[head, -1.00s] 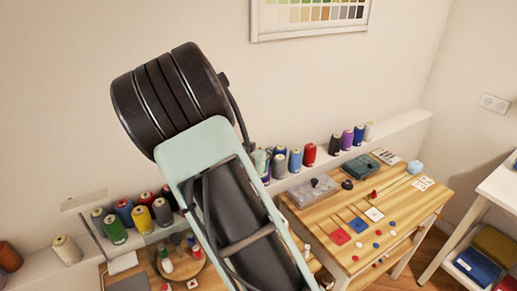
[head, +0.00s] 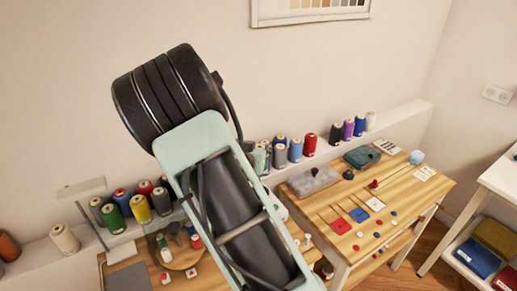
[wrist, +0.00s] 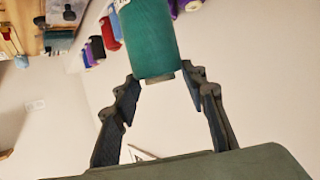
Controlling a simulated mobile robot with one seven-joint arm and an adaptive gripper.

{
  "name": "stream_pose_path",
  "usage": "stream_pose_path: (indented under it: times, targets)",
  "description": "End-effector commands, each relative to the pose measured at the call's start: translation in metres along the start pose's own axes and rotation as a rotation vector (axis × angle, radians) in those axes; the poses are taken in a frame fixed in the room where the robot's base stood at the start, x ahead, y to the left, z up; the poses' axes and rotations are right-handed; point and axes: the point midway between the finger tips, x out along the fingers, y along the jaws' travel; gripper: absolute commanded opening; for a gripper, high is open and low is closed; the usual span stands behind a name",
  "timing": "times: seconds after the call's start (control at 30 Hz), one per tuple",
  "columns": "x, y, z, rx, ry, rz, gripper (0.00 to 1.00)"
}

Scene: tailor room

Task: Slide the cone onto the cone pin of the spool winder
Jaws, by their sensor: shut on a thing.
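In the wrist view, a teal-green cone (wrist: 148,40) is between the two dark fingers of my gripper (wrist: 160,78). The fingers are shut on its lower end as pictured, and its far end runs out of the top of the picture. In the head view my own arm hides the gripper and the held cone. A thin upright stand with a pale bracket (head: 82,189) and a light base (head: 121,253) is at the lower left; it may be the spool winder, but I cannot make out a cone pin on it.
Several thread cones, including a green one (head: 114,219) and a yellow one (head: 139,208), stand on the wall ledge at left. More stand on the ledge at right. A wooden table (head: 405,196) at right carries small coloured pieces. A white shelf (head: 497,190) is at far right.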

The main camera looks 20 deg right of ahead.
Motion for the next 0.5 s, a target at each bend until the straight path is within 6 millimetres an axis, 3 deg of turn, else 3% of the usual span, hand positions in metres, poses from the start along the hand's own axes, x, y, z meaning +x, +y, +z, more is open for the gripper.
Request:
stream_pose_path:
  times: [0.5]
  targets:
    - [0.005, 0.000, 0.012, 0.000, 0.001, 0.000, 0.00]
